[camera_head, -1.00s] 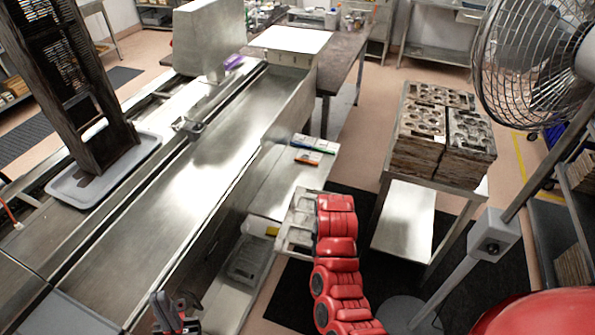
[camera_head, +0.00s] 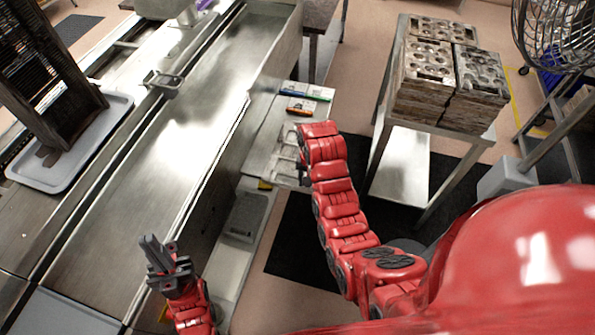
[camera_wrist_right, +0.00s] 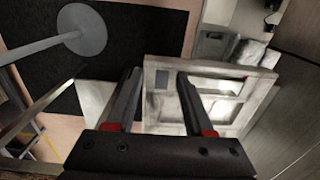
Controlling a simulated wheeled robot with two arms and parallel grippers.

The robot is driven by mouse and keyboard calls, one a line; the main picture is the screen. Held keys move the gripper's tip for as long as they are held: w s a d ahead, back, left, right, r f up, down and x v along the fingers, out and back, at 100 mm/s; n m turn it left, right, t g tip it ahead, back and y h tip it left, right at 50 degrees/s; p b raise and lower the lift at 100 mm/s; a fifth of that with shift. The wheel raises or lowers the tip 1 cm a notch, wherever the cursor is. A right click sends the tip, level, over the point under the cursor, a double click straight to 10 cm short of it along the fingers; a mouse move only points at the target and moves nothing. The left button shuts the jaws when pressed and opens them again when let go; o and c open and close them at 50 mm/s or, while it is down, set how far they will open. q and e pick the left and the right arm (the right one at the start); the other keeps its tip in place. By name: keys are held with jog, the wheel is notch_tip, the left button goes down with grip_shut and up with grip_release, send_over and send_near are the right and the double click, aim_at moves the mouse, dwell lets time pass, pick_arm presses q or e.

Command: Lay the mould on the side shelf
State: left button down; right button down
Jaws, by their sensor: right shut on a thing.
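The mould is a pale grey metal frame with rectangular recesses. In the right wrist view the mould (camera_wrist_right: 228,97) lies between and beyond the fingers of my right gripper (camera_wrist_right: 160,76), which is shut on its near edge. In the head view the mould (camera_head: 286,153) is partly hidden by my red right arm. It is at the near end of the steel side shelf (camera_head: 259,138) along the conveyor; I cannot tell whether it touches the shelf. My left gripper (camera_head: 158,254) hangs over the conveyor's near side, apart from the mould; its finger gap is unclear.
Small cards with coloured pens (camera_head: 305,97) lie on the shelf's far part. A lower shelf holds a grey tray (camera_head: 246,214). A steel table (camera_head: 385,112) with stacked moulds (camera_head: 427,70) stands right, near a fan (camera_head: 560,35). A dark mat (camera_head: 310,235) covers the floor.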

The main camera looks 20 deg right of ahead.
aim_at(282, 161)
jog(key=w+b, duration=0.5)
jog(key=w+a+f+b, duration=0.1)
jog(key=w+b, duration=0.1)
jog(key=shift+w, duration=0.15)
jog(key=shift+w+a+b, duration=0.1)
jog(key=shift+w+b, duration=0.5)
jog(key=shift+w, duration=0.05)
notch_tip(282, 161, down, 3)
jog(key=shift+p, duration=1.25)
jog(key=shift+f, duration=0.15)
jog(key=shift+c, duration=1.4)
grip_release()
